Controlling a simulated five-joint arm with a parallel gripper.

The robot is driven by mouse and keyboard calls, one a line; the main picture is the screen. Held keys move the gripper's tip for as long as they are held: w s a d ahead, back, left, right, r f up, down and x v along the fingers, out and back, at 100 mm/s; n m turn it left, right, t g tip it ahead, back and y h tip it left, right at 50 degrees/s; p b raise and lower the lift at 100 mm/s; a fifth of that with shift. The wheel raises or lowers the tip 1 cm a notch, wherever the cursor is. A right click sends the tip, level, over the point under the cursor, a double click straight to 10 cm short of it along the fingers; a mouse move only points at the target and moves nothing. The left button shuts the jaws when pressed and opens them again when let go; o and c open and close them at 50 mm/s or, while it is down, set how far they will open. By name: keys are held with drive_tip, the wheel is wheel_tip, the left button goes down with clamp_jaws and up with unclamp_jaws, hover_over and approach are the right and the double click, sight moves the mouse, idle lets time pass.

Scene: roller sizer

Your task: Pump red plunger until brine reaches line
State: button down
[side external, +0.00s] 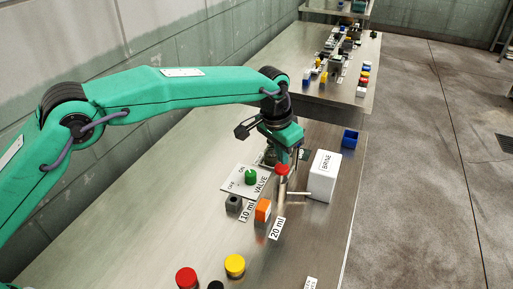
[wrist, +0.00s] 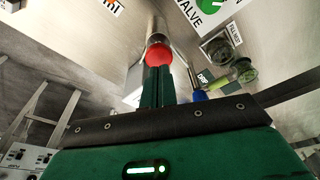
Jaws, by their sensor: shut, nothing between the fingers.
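The red plunger (side external: 282,170) tops a pale upright cylinder beside the white box marked BRINE (side external: 324,177). My gripper (side external: 285,159) is shut and empty, pointing down right above the plunger. In the wrist view the shut fingertips (wrist: 157,70) meet the edge of the red plunger (wrist: 159,54); I cannot tell whether they press on it. A clear vessel with a greenish part (wrist: 222,82) lies right of the fingers in the wrist view. Its liquid level and line cannot be made out. In the side view my gripper partly hides the area behind the plunger.
A green valve knob (side external: 250,177) sits on a white plate left of the plunger. A blue bin (side external: 350,138) is behind. Red (side external: 186,277) and yellow (side external: 235,264) caps stand near the front.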

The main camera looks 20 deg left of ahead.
idle(0.5)
drive_tip(key=shift+r, duration=2.5)
drive_tip(key=s+a+r+n+t, duration=0.1)
drive_tip(key=s+a+r, duration=0.5)
drive_tip(key=a, duration=0.4)
drive_tip(key=s+a+r+n+t, duration=0.1)
drive_tip(key=s+a+r+n, duration=0.1)
drive_tip(key=s+a+r, duration=0.55)
drive_tip(key=s+a+f+n+t, duration=0.1)
drive_tip(key=s+a+f, duration=0.2)
drive_tip(key=s+a, duration=0.5)
drive_tip(key=s+a+f+n+y, duration=0.1)
drive_tip(key=s+a+f+n, duration=0.1)
drive_tip(key=s+a, duration=0.7)
drive_tip(key=s+f, duration=0.1)
drive_tip(key=s, duration=0.2)
drive_tip(key=shift+s+f+t, duration=0.2)
drive_tip(key=shift+f+t, duration=0.05)
drive_tip(key=shift+t, duration=0.15)
